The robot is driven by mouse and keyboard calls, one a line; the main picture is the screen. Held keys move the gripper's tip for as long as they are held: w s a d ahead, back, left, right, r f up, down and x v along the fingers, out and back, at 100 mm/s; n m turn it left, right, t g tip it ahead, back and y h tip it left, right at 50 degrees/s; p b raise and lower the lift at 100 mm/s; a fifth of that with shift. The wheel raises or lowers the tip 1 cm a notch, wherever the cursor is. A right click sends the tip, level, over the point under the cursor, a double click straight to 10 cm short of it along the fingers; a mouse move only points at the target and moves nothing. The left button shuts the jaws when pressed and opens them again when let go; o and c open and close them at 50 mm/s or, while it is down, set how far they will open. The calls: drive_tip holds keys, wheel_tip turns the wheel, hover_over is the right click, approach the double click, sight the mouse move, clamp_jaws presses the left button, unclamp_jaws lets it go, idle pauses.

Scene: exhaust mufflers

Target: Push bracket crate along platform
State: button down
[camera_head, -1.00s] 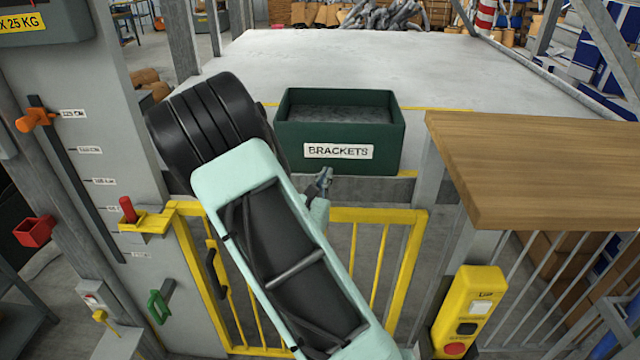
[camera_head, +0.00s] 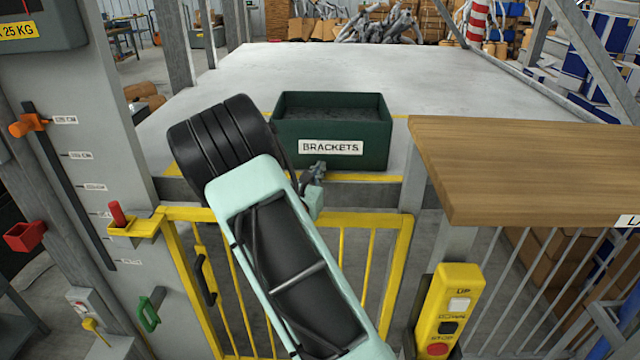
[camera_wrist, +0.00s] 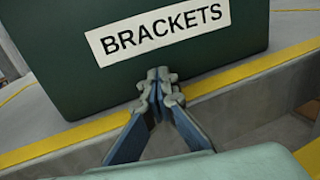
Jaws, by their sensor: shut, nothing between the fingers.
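The green bracket crate (camera_head: 360,112) stands on the grey platform (camera_head: 400,72), just behind its yellow front edge line. It bears a white BRACKETS label and holds dark contents.
A yellow gate (camera_head: 376,262) stands below the platform edge. A wooden counter (camera_head: 530,165) is at right, above a yellow button box (camera_head: 448,308). A grey post with a red lever (camera_head: 117,213) is at left. The platform behind the crate is clear.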

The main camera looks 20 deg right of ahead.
drive_tip(key=b+x, duration=0.1)
drive_tip(key=x, duration=0.5)
drive_tip(key=shift+w+d+f+b, duration=0.1)
drive_tip(key=shift+d+b, duration=0.1)
drive_tip(key=shift+b, duration=0.15)
drive_tip(key=shift+w+d, duration=0.25)
drive_tip(key=shift+w, duration=0.1)
drive_tip(key=shift+s+a, duration=0.1)
drive_tip(key=shift+a, duration=0.05)
